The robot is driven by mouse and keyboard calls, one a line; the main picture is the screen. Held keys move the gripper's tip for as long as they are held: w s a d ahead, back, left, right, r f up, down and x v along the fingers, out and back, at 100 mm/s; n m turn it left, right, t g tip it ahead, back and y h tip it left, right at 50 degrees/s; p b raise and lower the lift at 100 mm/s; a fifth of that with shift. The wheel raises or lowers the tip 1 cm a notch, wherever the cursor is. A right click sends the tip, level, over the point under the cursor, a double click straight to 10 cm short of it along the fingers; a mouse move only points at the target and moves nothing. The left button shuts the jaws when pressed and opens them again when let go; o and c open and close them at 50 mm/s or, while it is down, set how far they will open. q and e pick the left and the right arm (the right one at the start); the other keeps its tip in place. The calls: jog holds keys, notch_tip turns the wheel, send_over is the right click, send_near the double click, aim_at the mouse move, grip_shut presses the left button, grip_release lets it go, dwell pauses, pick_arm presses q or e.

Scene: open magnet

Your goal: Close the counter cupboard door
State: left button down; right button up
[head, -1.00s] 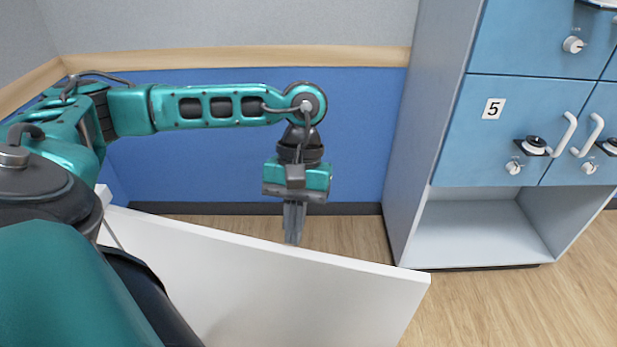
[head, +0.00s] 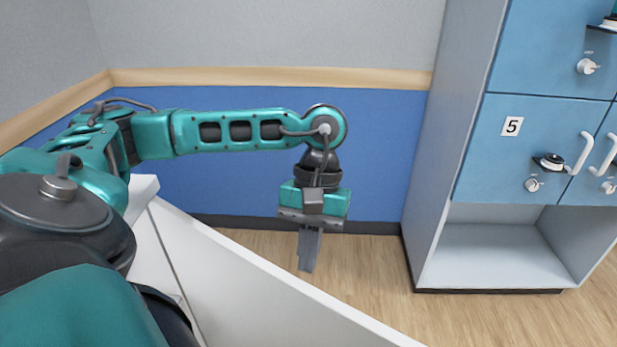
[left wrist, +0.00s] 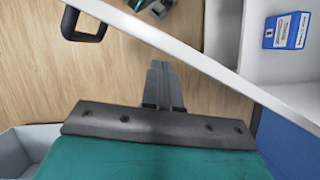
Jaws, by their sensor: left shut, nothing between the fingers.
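The counter cupboard door (head: 270,295) is a white panel standing open, running from the left down to the bottom edge of the head view. In the left wrist view the door's edge (left wrist: 190,53) crosses diagonally, with a black handle (left wrist: 85,25) on the side facing my left gripper. My left gripper (head: 310,268) points down on the far, handle side of the door in the head view. Its fingers (left wrist: 160,70) are shut and empty, close to the door; I cannot tell whether they touch. My right gripper is not in view.
A blue locker unit (head: 525,145) with an open lower compartment (head: 490,255) stands at the right. A blue and grey wall (head: 250,175) is behind my left arm. A blue box (left wrist: 287,30) sits inside the cupboard. Wooden floor (head: 370,265) shows between door and lockers.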

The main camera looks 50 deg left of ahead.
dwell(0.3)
pick_arm(q)
jog(key=p+v, duration=0.2)
jog(key=v, duration=1.1)
